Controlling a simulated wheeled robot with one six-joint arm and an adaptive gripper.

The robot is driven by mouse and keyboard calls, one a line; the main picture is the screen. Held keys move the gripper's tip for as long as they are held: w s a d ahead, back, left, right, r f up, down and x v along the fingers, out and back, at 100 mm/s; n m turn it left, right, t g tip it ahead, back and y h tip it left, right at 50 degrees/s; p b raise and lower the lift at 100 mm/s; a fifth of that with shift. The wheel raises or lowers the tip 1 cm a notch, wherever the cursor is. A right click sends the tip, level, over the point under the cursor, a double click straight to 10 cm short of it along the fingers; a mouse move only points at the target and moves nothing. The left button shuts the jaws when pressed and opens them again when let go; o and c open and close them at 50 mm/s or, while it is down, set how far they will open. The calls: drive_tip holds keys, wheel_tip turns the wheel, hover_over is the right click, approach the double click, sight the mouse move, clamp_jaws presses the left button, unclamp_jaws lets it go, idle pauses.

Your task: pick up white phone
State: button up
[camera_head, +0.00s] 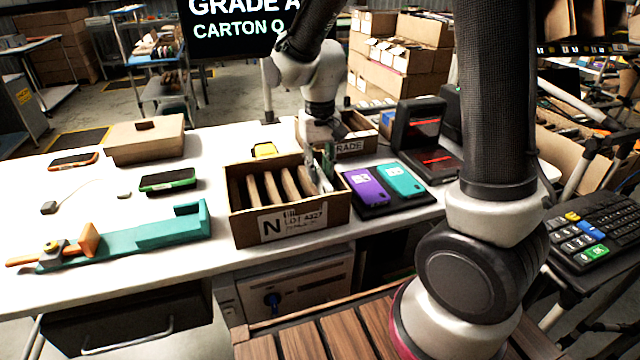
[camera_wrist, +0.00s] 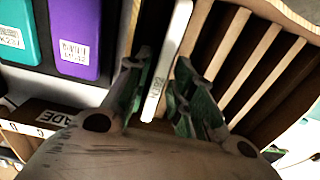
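The white phone (camera_wrist: 165,70) stands on edge in the wrist view, seen as a thin white strip with a small printed label. It is in the right end of the open carton (camera_head: 241,231) marked N in the head view. My gripper (camera_head: 324,167) points down into that end of the carton. In the wrist view my gripper (camera_wrist: 164,72) is open, with one green-padded finger on each side of the phone. Firm contact with the phone cannot be made out. The phone's lower part is hidden in the carton, and the fingers partly hide it in the head view.
Brown dividers (camera_wrist: 232,48) stand close beside the phone. A purple phone (camera_head: 368,188) and a teal phone (camera_head: 401,181) lie just right of the carton. A second carton (camera_head: 357,143) stands behind. A teal fixture (camera_head: 150,238) lies left; some table around it is clear.

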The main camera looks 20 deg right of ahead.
drive_tip(key=shift+f, duration=0.8)
clamp_jaws()
drive_tip(key=shift+r, duration=0.1)
